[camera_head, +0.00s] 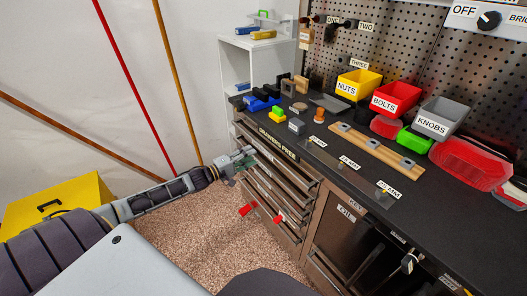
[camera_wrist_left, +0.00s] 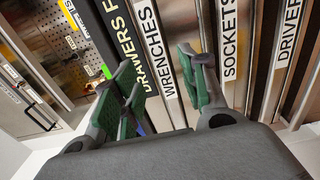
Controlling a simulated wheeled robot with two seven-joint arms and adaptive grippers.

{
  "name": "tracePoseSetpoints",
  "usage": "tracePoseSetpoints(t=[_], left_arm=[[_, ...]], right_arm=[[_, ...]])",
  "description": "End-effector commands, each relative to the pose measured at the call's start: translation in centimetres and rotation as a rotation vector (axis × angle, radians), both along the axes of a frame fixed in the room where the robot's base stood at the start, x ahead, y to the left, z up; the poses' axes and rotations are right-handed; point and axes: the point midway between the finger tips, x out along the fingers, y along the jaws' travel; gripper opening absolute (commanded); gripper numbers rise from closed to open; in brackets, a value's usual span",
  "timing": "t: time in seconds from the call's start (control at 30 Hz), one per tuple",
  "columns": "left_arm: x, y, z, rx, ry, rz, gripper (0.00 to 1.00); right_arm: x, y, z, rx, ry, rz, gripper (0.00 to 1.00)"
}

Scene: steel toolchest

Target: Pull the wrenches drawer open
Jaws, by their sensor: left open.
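My left gripper (camera_head: 243,160) is just in front of the upper drawers. In the left wrist view its green-padded fingers (camera_wrist_left: 160,80) are spread on either side of the WRENCHES label, with nothing held between them. Whether they touch the drawer edge cannot be told. My right gripper is out of view.
A DRAWERS FREE strip (camera_head: 278,144) runs above the drawers. The SOCKETS label (camera_wrist_left: 231,40) is on the neighbouring drawer. Two red objects (camera_head: 247,210) (camera_head: 280,217) show at the lower drawers. The bench top (camera_head: 410,205) holds bins and parts. Carpet (camera_head: 225,232) lies clear before the chest.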

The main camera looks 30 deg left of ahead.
Motion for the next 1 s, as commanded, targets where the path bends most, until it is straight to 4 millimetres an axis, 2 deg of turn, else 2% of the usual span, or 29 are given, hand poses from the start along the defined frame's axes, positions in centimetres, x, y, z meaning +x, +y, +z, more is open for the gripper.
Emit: tracePoseSetpoints(t=[0.2,0.5,1.0], left_arm=[[1.2,-0.5,0.0,-0.001,-0.001,0.0,0.43],[2.9,-1.2,0.0,-0.001,-0.001,0.0,0.43],[5.6,-2.3,0.0,-0.001,-0.001,0.001,0.43]], right_arm=[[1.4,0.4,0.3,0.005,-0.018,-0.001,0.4],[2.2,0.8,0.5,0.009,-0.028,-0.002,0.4],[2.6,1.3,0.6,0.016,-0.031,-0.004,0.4]])
